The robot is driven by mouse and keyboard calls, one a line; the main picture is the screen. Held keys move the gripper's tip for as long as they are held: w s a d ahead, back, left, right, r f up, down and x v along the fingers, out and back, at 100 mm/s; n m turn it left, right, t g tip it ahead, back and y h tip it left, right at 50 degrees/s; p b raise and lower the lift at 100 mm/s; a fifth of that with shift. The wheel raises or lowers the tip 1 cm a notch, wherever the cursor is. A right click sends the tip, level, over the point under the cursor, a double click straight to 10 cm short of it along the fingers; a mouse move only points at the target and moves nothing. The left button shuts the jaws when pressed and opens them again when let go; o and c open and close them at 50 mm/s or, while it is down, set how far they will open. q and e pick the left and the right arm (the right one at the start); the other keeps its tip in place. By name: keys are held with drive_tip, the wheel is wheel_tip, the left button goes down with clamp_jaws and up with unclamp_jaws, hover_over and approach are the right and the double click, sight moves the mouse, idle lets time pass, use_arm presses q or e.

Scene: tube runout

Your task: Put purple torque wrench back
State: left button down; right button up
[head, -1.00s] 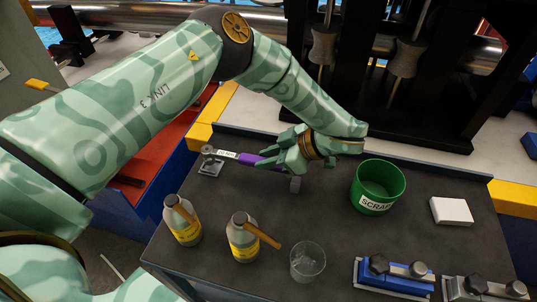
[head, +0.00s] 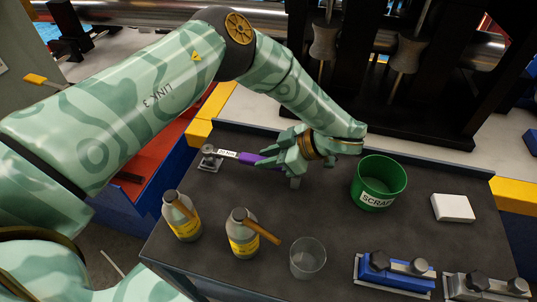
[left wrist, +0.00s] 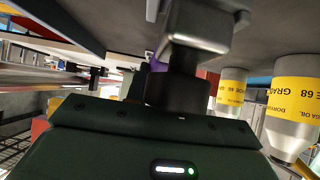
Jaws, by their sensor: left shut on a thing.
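The purple torque wrench (head: 250,158) lies along the back left of the dark bench top, with a white label and a metal head at its left end. The head end is at a small metal holder (head: 209,163). My left gripper (head: 292,160) is shut on the wrench toward its right end. In the left wrist view a bit of purple (left wrist: 158,64) shows behind a grey block-like part. The fingers hide much of the grip, and I cannot tell whether the wrench touches the bench or holder. My right gripper is not in view.
A green scrap bin (head: 379,183) stands right of the gripper, with a white block (head: 453,208) beyond. Two oil bottles (head: 182,217) (head: 243,236) and a clear beaker (head: 308,259) stand in front. A blue clamp-like fixture (head: 396,272) is front right. The bench middle is clear.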

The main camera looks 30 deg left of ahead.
use_arm(q)
drive_tip(key=shift+f, duration=0.25)
drive_tip(key=c, duration=0.6)
unclamp_jaws()
drive_tip(key=shift+c, duration=0.2)
drive_tip(key=shift+v, duration=3)
